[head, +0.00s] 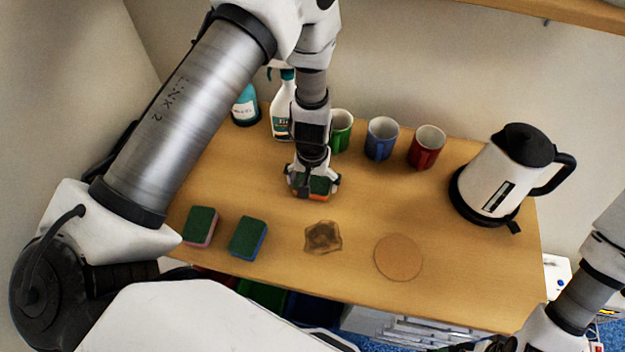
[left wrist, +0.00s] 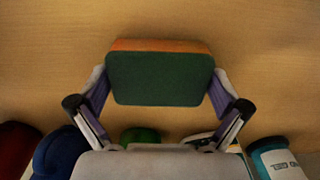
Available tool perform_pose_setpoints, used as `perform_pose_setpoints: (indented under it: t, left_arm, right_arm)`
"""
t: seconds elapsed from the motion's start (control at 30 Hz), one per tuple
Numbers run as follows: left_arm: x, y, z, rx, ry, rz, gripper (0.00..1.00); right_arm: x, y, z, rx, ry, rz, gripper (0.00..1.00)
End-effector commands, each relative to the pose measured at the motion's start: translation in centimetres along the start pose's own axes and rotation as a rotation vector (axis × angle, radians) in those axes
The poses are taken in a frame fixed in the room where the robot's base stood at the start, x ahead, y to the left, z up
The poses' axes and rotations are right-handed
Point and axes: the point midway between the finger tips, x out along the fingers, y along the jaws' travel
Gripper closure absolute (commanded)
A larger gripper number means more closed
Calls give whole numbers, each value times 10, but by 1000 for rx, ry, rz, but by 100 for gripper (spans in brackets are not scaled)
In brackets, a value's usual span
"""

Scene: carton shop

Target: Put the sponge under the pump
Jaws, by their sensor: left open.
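My left gripper (head: 313,188) is open, low over the middle of the table, with its fingers on either side of a sponge with a green top and orange body (head: 320,186). In the left wrist view the sponge (left wrist: 158,78) lies between the two fingers (left wrist: 160,103), close to both. A teal bottle (head: 245,107) stands at the back left, its top hidden by my arm, so I cannot tell if it is the pump. A white and teal spray bottle (head: 281,120) stands beside it. Only part of my right arm shows at lower right, its gripper out of view.
Two more green-topped sponges, pink (head: 200,226) and blue (head: 248,238), lie at front left. A brown stain or cloth (head: 323,238) and a round coaster (head: 398,258) lie at front. Green (head: 341,132), blue (head: 382,139) and red (head: 426,147) mugs and a kettle (head: 500,175) stand behind.

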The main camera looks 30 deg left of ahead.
Motion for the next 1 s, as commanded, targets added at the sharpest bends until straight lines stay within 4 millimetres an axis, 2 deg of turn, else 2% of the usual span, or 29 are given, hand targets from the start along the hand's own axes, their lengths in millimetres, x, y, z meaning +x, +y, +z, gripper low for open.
perform_pose_setpoints:
  t: [0.13,0.17,0.2,0.37,0.67,1.0]
  left_arm:
    - [0,0,0,0,1,0,0]
    - [0,0,0,0,1,0,11]
    - [0,0,0,0,0,0,17]
    - [0,0,0,0,0,0,22]
    - [-2,0,0,0,1,0,22]
    - [-24,-1,0,-1,0,1,22]
  right_arm:
    - [1,0,0,0,0,0,60]
    - [1,0,0,0,-1,0,60]
    - [1,0,0,0,0,0,60]
    - [1,0,0,0,-1,0,60]
    - [-1,0,0,0,0,0,60]
    - [-19,0,0,0,0,0,60]
